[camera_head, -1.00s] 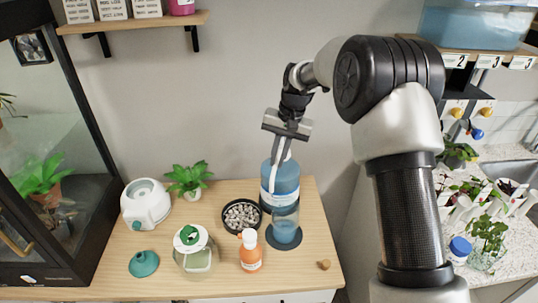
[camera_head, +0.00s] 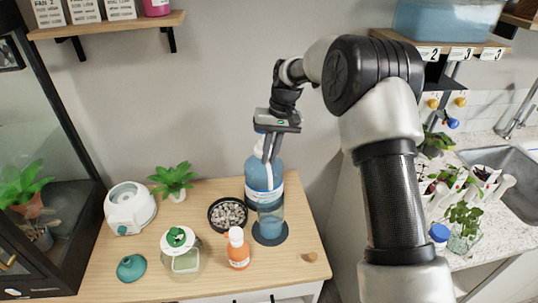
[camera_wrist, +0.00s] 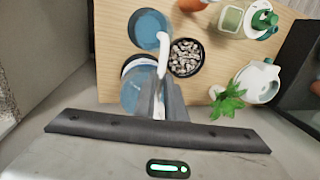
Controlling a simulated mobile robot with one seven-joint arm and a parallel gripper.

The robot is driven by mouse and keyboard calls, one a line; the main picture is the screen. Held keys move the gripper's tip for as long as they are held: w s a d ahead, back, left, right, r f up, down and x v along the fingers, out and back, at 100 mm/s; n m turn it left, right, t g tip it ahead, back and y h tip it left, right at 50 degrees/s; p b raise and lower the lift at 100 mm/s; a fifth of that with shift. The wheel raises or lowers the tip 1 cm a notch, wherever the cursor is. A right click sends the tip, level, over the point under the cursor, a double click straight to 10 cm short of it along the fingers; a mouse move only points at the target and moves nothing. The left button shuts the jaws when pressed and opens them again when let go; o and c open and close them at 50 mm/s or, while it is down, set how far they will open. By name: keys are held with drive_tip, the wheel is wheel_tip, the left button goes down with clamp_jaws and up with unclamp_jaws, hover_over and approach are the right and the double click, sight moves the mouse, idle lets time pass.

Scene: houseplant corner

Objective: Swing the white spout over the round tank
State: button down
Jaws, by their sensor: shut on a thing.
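A large blue bottle (camera_head: 258,180) with a white label stands near the wall in the head view. Its white spout (camera_wrist: 162,52) shows in the wrist view, its outer end at the edge of the round tank (camera_wrist: 149,24). The tank, a clear cylinder with blue liquid, also shows in the head view (camera_head: 270,222), in front of the bottle on a dark round mat (camera_head: 271,240). My gripper (camera_head: 270,158) is above the bottle, pointing down, with its fingers shut on the spout. The fingers partly hide the spout's base.
A black bowl of pebbles (camera_head: 228,214) sits beside the bottle. An orange bottle (camera_head: 238,251), a green-capped jar (camera_head: 184,262), a teal funnel (camera_head: 131,267), a white device (camera_head: 125,212) and a potted plant (camera_head: 172,178) stand to the left. A glass cabinet (camera_head: 62,150) stands at far left.

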drive_tip(key=shift+w+d+r, duration=0.1)
drive_tip(key=c, duration=1.8)
unclamp_jaws()
drive_tip(key=d+r, duration=0.1)
drive_tip(key=r, duration=0.4)
drive_tip(key=d+r, duration=0.1)
drive_tip(key=r, duration=0.5)
drive_tip(key=d+r, duration=0.1)
drive_tip(key=r, duration=0.5)
drive_tip(key=shift+w+d+p, duration=0.15)
drive_tip(key=shift+w+p, duration=0.15)
drive_tip(key=shift+p, duration=0.1)
